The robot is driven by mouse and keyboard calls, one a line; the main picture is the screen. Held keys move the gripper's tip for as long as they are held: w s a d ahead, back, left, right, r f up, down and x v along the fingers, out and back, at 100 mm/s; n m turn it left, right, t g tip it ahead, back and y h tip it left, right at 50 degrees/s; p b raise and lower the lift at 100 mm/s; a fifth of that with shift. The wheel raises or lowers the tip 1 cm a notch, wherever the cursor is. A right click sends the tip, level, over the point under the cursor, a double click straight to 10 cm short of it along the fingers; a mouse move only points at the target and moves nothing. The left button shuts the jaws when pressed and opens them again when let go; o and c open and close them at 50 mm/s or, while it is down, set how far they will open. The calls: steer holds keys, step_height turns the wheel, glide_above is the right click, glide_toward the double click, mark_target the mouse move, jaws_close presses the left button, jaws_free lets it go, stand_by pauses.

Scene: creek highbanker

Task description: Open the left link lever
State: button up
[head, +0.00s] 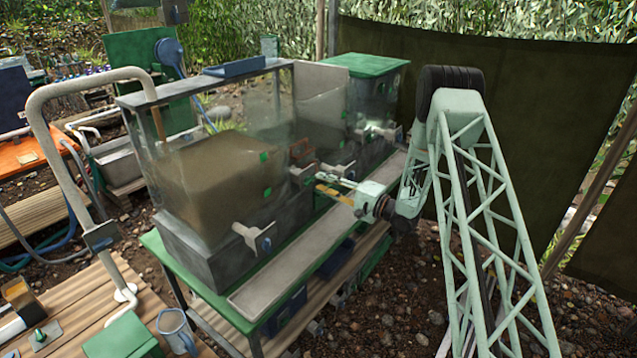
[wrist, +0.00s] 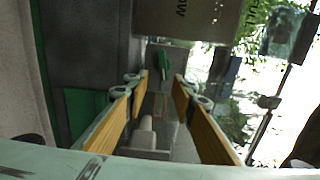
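A lever with a pale crossbar and blue hub (head: 254,238) sits low on the front of the near clear-walled tank. A second, similar lever (head: 302,171) sits further along, just left of my fingertips. I cannot tell which one is the left link lever. My gripper (head: 320,184) is pale green with yellow finger pads and reaches toward the tank front near the second lever. In the wrist view my gripper (wrist: 157,82) has its fingers apart. A grey stub with a rounded end (wrist: 147,137) shows between the pads, with no clear contact.
The brown-filled tank (head: 185,235) stands on a green-framed bench with a grey ledge (head: 262,285) along its front. A green-lidded box (head: 367,64) stands behind. A bent pipe (head: 45,130) and a blue mug (head: 176,330) are at left. A dark tarp hangs behind my arm.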

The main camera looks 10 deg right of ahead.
steer(key=v, duration=0.8)
steer(key=shift+s, duration=0.4)
steer(key=shift+f, duration=0.1)
